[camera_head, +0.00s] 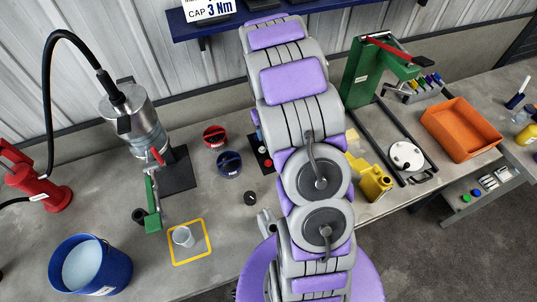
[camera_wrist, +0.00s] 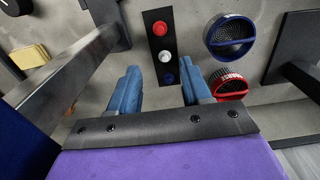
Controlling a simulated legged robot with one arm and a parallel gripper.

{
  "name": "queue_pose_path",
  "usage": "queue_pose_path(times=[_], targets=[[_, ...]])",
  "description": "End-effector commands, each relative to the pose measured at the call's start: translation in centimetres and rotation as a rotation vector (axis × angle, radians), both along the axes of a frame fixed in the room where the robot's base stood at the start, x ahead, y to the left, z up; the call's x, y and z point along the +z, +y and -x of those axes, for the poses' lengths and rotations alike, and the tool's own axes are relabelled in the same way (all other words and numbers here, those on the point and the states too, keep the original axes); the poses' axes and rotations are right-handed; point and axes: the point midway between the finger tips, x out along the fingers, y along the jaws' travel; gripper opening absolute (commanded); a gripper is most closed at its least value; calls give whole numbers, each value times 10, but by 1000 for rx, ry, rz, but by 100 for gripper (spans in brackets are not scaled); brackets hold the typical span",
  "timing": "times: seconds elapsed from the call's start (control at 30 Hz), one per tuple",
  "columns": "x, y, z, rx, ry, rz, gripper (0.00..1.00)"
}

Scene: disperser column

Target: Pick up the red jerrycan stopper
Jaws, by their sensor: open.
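The red stopper (camera_wrist: 159,28) sits at the far end of a black strip (camera_wrist: 152,55) in the wrist view, in a row with a white stopper (camera_wrist: 165,56) and a blue one (camera_wrist: 169,78). In the head view the red stopper (camera_head: 268,163) shows small beside my arm, which hides part of the strip. My gripper (camera_wrist: 161,80) is open, with its two blue fingers apart. In the wrist view the blue stopper appears in the gap between the fingertips, and the red one lies beyond them. Nothing is held.
A blue sieve cup (camera_wrist: 230,37) and a red one (camera_wrist: 228,85) stand close to the right finger in the wrist view. A yellow jerrycan (camera_head: 375,183), an orange bin (camera_head: 461,130), a blue bucket (camera_head: 90,266) and a metal disperser vessel (camera_head: 135,120) are also on the bench.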

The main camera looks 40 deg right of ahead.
Motion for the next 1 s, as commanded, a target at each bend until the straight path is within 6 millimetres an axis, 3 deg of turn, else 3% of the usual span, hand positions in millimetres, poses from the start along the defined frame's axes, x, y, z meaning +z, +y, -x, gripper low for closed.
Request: queue_pose_path(times=[0.17,0.4,0.8,1.0], targets=[[-9,-13,-2,-5,-3,-5,48],[-43,-22,-1,-6,-2,-15,48],[-115,-9,-1,-3,-2,-3,48],[-131,-13,-1,-6,-5,-7,48]])
